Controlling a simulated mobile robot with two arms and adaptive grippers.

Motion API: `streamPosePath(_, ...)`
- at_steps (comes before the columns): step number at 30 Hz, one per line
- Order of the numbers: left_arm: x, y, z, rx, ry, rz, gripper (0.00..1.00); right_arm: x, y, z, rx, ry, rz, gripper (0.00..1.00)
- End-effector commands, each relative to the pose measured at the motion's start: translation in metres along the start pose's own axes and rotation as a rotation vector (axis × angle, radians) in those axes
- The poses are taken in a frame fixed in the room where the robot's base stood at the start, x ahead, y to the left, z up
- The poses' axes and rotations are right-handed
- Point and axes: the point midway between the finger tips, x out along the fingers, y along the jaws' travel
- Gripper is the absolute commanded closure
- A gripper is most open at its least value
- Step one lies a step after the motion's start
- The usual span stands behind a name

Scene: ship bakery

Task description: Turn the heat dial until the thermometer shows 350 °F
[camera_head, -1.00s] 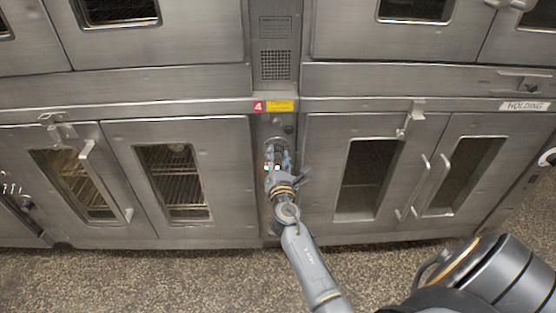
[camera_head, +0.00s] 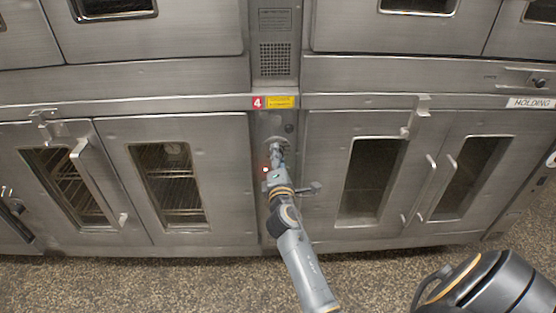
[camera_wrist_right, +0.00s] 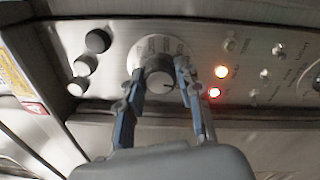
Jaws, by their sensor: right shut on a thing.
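The heat dial (camera_wrist_right: 159,72) is a dark round knob with a light metallic face on a pale round scale plate (camera_wrist_right: 150,48) in the right wrist view. My right gripper (camera_wrist_right: 166,76) has its two blue-padded fingers on either side of the dial, shut on it. In the head view my right gripper (camera_head: 276,152) reaches up to the narrow control panel between the oven doors and hides most of the dial. The scale markings are too small to read. I cannot make out a thermometer reading. My left gripper is not in view.
Oven doors with windows (camera_head: 178,180) and protruding handles (camera_head: 96,172) flank the panel. The speckled floor (camera_head: 150,282) in front is clear.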

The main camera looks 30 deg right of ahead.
Motion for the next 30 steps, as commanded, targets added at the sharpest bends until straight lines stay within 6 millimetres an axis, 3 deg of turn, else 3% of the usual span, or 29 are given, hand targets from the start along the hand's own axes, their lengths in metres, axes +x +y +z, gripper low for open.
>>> streamPosePath(17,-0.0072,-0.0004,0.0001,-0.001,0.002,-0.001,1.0,-0.0002,-0.0012,-0.0001,0.027,-0.002,-0.003,0.97)
streamPosePath(18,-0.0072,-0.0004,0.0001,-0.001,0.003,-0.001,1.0,-0.0002,-0.0012,0.0,0.027,-0.002,-0.003,0.57)
streamPosePath(20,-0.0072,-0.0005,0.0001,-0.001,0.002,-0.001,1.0,-0.0002,-0.0011,0.0,0.027,-0.002,-0.002,0.45)
streamPosePath(30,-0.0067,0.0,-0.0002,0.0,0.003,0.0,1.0,0.0001,0.001,0.0006,0.027,-0.002,0.0,0.42)
